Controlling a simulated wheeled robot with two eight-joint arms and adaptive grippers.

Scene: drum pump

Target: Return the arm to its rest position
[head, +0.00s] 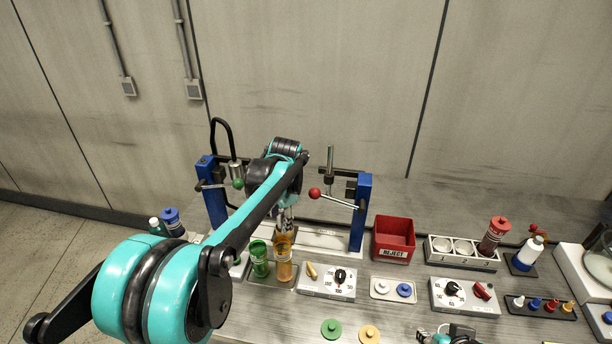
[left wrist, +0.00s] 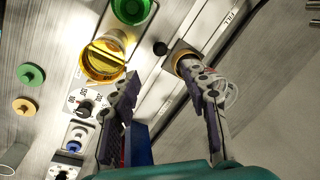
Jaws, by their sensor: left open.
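My left arm reaches in from the lower left to the blue-posted pump stand (head: 360,212). Its gripper (head: 287,222) points down beside the amber container (head: 284,268) and is partly hidden by the arm. In the left wrist view the left gripper (left wrist: 164,80) has its two fingers well apart, with nothing held between them. The amber container (left wrist: 102,60) and a green container (left wrist: 131,8) are beside the left finger. An amber-rimmed round opening (left wrist: 182,57) is at the right fingertip; contact cannot be told. Part of my right gripper (head: 448,336) shows at the bottom edge.
A red-knobbed lever (head: 315,193) juts from the stand. A red REJECT bin (head: 394,239), dial boxes (head: 328,283) and a bottle rack (head: 462,253) stand to the right. Green (head: 331,329) and orange discs (head: 369,334) lie in front. The wall is behind.

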